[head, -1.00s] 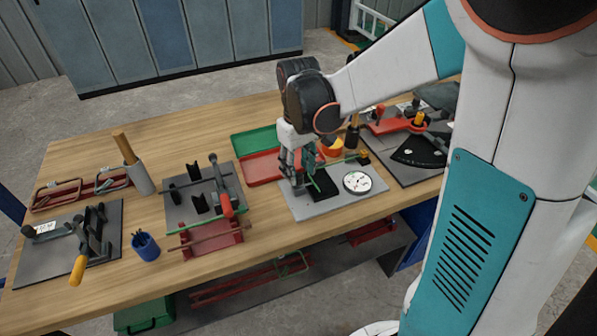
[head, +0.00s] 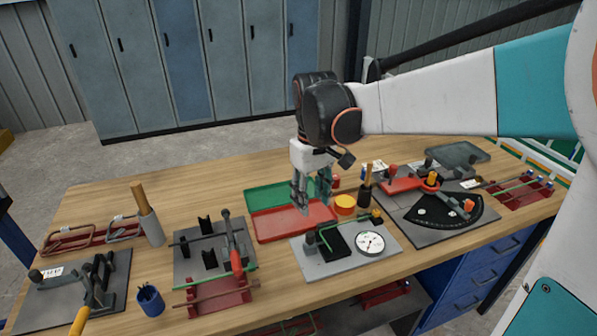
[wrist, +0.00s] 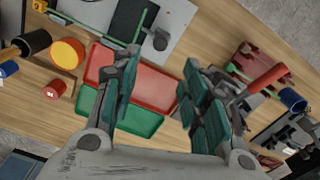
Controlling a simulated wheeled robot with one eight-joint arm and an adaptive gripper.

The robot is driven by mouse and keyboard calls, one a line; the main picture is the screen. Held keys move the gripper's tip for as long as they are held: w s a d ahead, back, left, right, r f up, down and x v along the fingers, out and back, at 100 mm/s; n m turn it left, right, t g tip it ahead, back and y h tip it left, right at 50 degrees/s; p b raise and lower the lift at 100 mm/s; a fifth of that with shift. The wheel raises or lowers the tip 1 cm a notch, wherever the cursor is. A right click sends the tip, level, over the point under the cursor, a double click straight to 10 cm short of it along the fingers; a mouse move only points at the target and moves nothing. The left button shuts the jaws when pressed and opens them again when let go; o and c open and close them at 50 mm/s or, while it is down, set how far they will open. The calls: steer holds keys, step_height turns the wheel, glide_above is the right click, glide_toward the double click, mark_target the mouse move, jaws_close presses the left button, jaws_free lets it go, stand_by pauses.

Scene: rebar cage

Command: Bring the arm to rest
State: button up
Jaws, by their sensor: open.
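My gripper (head: 312,190) hangs from my arm above the workbench, over the red tray (head: 290,222) in the head view. Its fingers are spread apart and point down, with nothing between them. In the wrist view my gripper (wrist: 165,105) shows both teal-padded fingers wide apart, with the red tray (wrist: 155,88) and part of the wooden bench below the gap. It looks clear of the trays and the fixtures.
A green tray (head: 280,196) adjoins the red one. A grey plate with a dial gauge (head: 370,242) stands in front. A clamp fixture (head: 210,258) lies left, a protractor plate (head: 440,212) right. Lockers (head: 200,60) stand behind the bench.

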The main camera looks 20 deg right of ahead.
steer(key=s+a+r+m+t, duration=0.1)
steer(key=s+t, duration=0.6)
steer(key=s, duration=0.8)
steer(key=shift+a+r+m, duration=0.15)
steer(key=shift+a+m, duration=0.35)
steer(key=shift+m, duration=0.5)
steer(key=n+g+p, duration=0.3)
steer(key=g+p, duration=0.4)
steer(key=p, duration=0.1)
glide_above(311, 234)
step_height(311, 234, down, 13)
steer(key=b, duration=0.5)
steer(key=shift+c, duration=0.6)
